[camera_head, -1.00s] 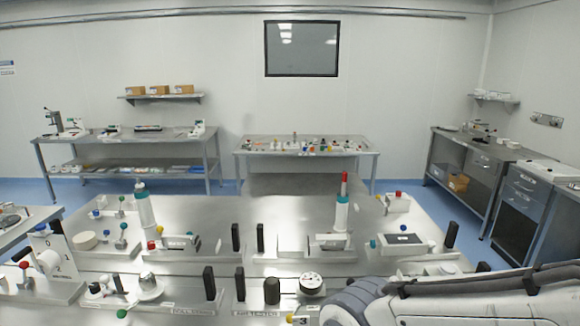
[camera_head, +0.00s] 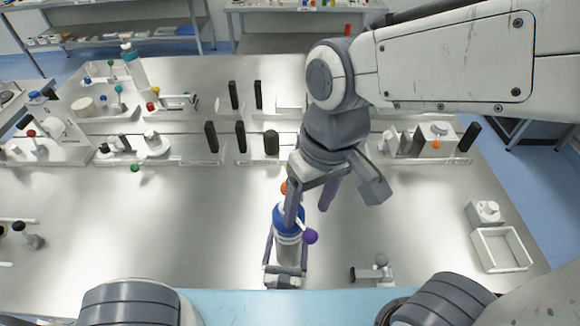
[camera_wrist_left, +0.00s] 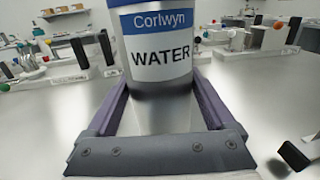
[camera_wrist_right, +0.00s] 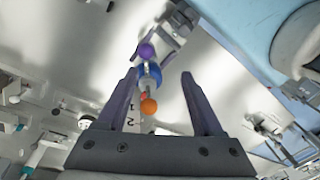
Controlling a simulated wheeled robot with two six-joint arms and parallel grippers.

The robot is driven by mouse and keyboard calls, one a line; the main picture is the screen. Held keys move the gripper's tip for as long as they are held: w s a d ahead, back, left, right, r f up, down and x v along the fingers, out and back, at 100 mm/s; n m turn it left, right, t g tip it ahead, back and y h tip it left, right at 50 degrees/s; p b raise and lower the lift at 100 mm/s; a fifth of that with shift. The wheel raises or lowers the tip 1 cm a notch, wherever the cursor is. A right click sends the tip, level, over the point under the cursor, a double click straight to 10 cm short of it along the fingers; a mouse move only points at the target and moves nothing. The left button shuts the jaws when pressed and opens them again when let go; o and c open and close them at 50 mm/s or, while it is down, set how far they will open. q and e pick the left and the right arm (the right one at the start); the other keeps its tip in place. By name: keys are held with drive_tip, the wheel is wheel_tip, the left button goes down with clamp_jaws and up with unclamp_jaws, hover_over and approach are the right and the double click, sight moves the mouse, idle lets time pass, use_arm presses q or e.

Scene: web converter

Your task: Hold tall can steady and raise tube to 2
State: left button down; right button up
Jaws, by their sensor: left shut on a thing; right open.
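The tall can (camera_head: 287,232) stands near the table's front edge. It is white with a blue top, and its label reads "Corlwyn WATER" in the left wrist view (camera_wrist_left: 158,58). My left gripper (camera_head: 286,252) is shut around its lower body. A purple ball (camera_head: 310,237) sticks out from its side; it also shows in the right wrist view (camera_wrist_right: 146,52). An orange ball (camera_head: 284,187) sits just beyond the can's top. A numbered strip (camera_wrist_right: 127,122) with 1 and 2 shows beside it. My right gripper (camera_wrist_right: 160,75) is open above, fingers apart around the can's top area; the tube is not clearly seen.
A row of upright black blocks (camera_head: 240,137) and fixtures lines the table behind the can. A small grey fitting (camera_head: 380,270) lies right of the can, and a white open tray (camera_head: 501,250) at the far right. The table left of the can is mostly clear.

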drive_tip(key=w+r+m, duration=0.3)
drive_tip(key=w+r, duration=0.5)
drive_tip(key=shift+y, duration=0.4)
drive_tip(key=a+f, duration=0.1)
drive_tip(key=f, duration=0.2)
drive_tip(key=a+f, duration=0.1)
drive_tip(key=f, duration=0.7)
drive_tip(key=shift+s+a+f, duration=0.15)
drive_tip(key=shift+s+a, duration=0.25)
clamp_jaws()
